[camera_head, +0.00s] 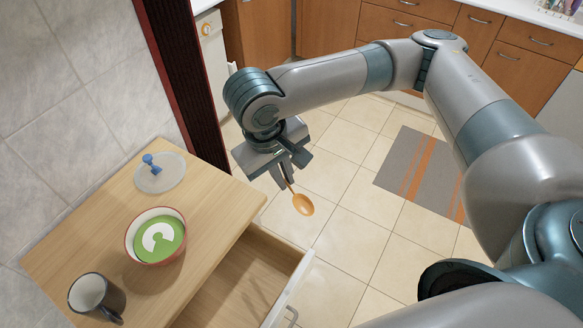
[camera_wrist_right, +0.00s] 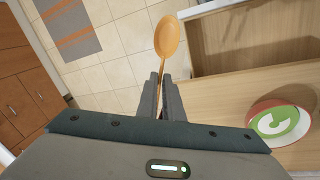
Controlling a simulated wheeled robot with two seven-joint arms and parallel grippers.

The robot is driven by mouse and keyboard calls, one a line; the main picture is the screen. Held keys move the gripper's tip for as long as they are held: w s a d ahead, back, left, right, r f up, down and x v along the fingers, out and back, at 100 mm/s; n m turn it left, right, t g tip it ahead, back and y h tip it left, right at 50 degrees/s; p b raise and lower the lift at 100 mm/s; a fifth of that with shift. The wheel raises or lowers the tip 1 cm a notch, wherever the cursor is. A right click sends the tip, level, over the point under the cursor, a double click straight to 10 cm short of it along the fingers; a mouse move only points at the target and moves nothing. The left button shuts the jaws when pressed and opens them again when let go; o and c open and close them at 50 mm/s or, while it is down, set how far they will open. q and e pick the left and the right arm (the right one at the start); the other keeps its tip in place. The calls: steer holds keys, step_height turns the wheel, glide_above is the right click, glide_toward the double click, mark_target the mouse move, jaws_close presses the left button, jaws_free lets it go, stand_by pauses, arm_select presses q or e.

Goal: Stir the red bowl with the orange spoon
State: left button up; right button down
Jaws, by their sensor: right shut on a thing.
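The orange spoon (camera_head: 303,204) hangs bowl-end outward from my right gripper (camera_head: 289,176), which is shut on its handle. In the head view the spoon is above the floor, to the right of the table and the open drawer. In the right wrist view the spoon (camera_wrist_right: 167,37) points away between the fingertips of my right gripper (camera_wrist_right: 160,82). The red bowl (camera_head: 130,240) stands on the wooden table, apart from the spoon, with green and white contents. It also shows at the right edge of the right wrist view (camera_wrist_right: 252,112). My left gripper is not in view.
The wooden table (camera_head: 95,222) also holds a dark mug (camera_head: 96,296) and a clear lid with a blue knob (camera_head: 160,174). Its drawer (camera_head: 240,283) is open. A grey-and-orange rug (camera_head: 421,172) lies on the tiled floor. A dark red post (camera_head: 186,75) stands behind the table.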

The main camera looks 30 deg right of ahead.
steer(key=s+a+r+n+t+y+p, duration=0.1)
steer(key=s+a+n+y, duration=0.1)
steer(key=a+n+y, duration=0.7)
steer(key=s+a+r+n+t+y, duration=0.15)
steer(key=a+n+y, duration=0.25)
steer(key=a+n, duration=0.85)
steer(key=w+a+r+m+g+y+p, duration=0.1)
steer(key=w+a+r+g+y, duration=0.1)
steer(key=y, duration=0.5)
steer(key=shift+w+a+g+y, duration=0.45)
steer(key=shift+w+a, duration=0.8)
steer(key=shift+w, duration=0.65)
steer(key=shift+s, duration=0.1)
